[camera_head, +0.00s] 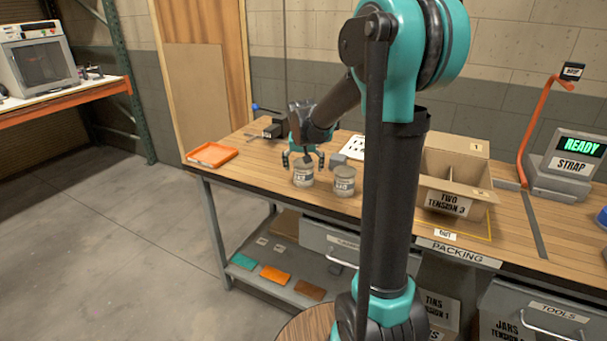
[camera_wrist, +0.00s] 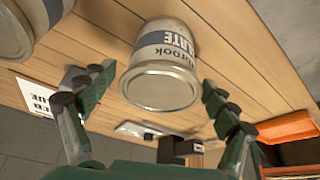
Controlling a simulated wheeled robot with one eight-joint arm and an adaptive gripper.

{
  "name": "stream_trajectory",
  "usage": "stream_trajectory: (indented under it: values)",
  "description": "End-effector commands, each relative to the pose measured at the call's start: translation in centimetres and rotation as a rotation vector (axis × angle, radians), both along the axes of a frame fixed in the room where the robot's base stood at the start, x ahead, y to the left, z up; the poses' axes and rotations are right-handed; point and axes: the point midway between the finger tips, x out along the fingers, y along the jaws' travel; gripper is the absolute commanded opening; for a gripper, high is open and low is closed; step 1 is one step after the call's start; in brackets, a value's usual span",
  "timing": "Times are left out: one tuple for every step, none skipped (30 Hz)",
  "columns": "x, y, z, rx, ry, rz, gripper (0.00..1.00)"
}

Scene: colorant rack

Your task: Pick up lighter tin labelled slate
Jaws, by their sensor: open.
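A grey metal tin (camera_wrist: 165,65) is in the middle of the wrist view. Its pale label shows part of a word ending in "LATE", partly turned out of sight. In the head view this tin (camera_head: 303,175) stands upright on the wooden bench. My gripper (camera_head: 303,158) is just above it, with fingers spread. In the wrist view my gripper (camera_wrist: 160,82) is open, with a green finger on each side of the tin and visible gaps. A second grey tin (camera_head: 344,181) stands just to the right; it is cut off at upper left in the wrist view (camera_wrist: 12,38).
An orange tray (camera_head: 211,155) lies on the bench at left. An open cardboard box (camera_head: 449,203) and a scale (camera_head: 567,165) stand at right. A dark device (camera_head: 273,130) and a white printed card (camera_head: 352,147) lie behind the tins. The front left bench area is clear.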

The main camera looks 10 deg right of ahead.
Motion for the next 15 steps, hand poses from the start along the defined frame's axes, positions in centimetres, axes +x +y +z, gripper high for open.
stream_trajectory:
  values:
    - [0.2,0.0,-0.8,0.0,0.0,0.0,0.87]
    - [0.4,-0.1,-1.1,0.0,0.0,-0.001,0.87]
    - [0.6,-0.1,-1.5,0.0,0.0,0.0,0.87]
    - [0.7,-0.1,-1.7,0.0,0.0,0.0,0.87]
    - [0.8,-0.2,-1.9,0.0,0.0,0.0,0.87]
    - [0.8,-0.2,-2.1,0.0,0.0,0.0,0.87]
    - [0.9,-0.2,-2.3,0.0,0.0,0.0,0.87]
    - [0.9,-0.2,-2.3,0.0,0.0,0.0,0.87]
    - [0.9,-0.2,-2.4,0.0,0.0,0.0,0.87]
    - [0.9,-0.2,-2.4,0.0,0.0,0.0,0.87]
    - [0.9,-0.2,-2.4,0.0,0.0,0.0,0.87]
    - [0.9,-0.2,-2.4,0.0,0.0,0.0,0.87]
    - [0.9,-0.2,-2.4,0.0,0.0,0.0,0.87]
    - [0.9,-0.2,-2.4,0.0,0.0,0.0,0.87]
    - [0.9,-0.2,-2.4,0.0,0.0,0.0,0.84]
